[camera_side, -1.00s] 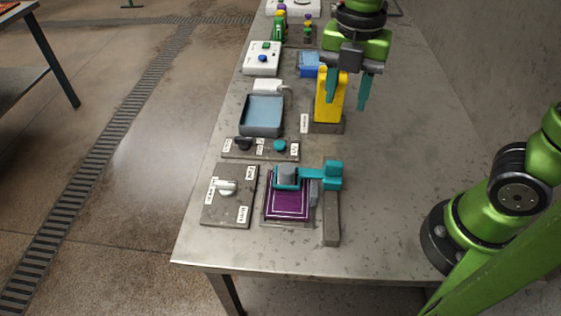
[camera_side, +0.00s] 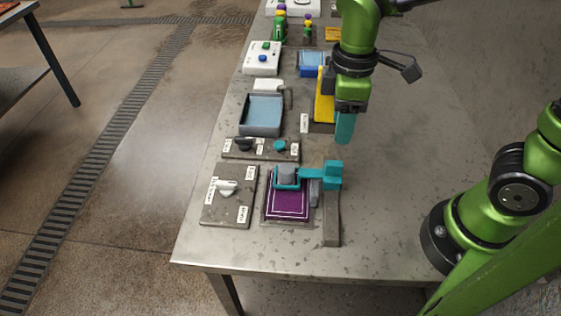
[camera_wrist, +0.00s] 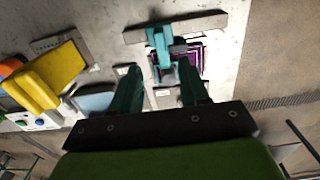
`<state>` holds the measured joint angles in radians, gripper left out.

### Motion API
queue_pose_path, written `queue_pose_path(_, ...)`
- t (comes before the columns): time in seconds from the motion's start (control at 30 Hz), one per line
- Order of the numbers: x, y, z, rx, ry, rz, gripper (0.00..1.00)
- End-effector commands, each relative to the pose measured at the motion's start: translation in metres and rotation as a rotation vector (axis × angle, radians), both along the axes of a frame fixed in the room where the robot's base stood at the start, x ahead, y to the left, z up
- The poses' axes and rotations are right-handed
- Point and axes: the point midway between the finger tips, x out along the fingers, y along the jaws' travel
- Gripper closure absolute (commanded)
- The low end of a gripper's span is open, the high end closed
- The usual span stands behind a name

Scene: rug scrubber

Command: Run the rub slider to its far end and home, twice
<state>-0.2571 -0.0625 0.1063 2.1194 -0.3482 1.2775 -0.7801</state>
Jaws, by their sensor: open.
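The rub slider is a teal carriage (camera_side: 333,175) with a teal arm that holds a grey scrubbing block (camera_side: 287,175). It sits at the back end of a grey rail (camera_side: 331,225). The block rests over the far part of the purple rug (camera_side: 287,205). The slider also shows in the wrist view (camera_wrist: 160,45), with the rug (camera_wrist: 190,60) beside it. My gripper (camera_side: 344,128) is in the air behind the carriage, apart from it. In the wrist view its two teal fingers (camera_wrist: 163,85) are spread with nothing between them.
A yellow block (camera_side: 324,98) stands near my gripper. A blue-grey tray (camera_side: 262,114) stands farther back. The table right of the rail is clear.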

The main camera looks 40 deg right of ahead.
Motion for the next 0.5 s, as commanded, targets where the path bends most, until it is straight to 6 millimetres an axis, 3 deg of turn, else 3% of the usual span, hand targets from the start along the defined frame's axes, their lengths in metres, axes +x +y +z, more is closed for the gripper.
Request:
queue_pose_path(0.3,-0.001,0.0,-0.071,-0.001,0.006,0.001,0.55)
queue_pose_path(0.5,-0.001,0.0,-0.101,-0.001,0.004,0.0,0.55)
